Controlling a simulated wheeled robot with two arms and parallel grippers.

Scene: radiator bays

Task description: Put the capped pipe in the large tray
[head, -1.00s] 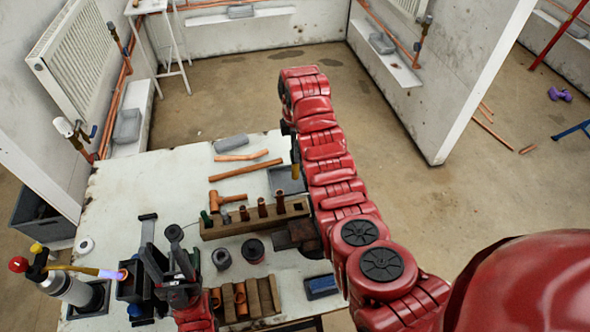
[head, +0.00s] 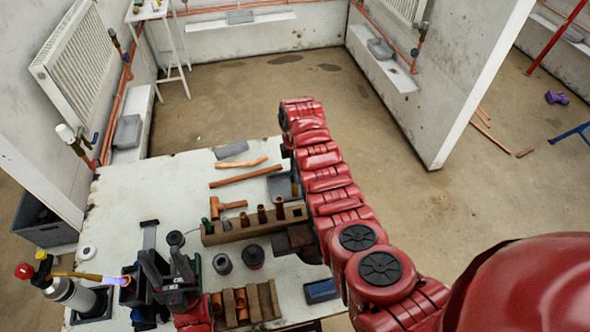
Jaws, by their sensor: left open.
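Several short copper pipes stand upright in a wooden block (head: 222,236) on the table; I cannot tell which one, if any, is capped. A grey tray (head: 277,186) lies behind the block, partly hidden by my right arm; I cannot tell whether it is the large one. My left gripper (head: 168,270) is open, its dark fingers pointing away over the front left of the table, with nothing visible between them. My right arm reaches far over the table's right side. Its gripper is mostly hidden behind the arm; only a dark part shows beside it (head: 294,170).
A torch with a lit flame (head: 72,292) stands at the table's left edge. Loose copper pipes (head: 245,173), dark round pieces (head: 253,256), a wooden holder (head: 262,302) and a blue block (head: 321,290) lie around. The back left of the table (head: 145,185) is clear.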

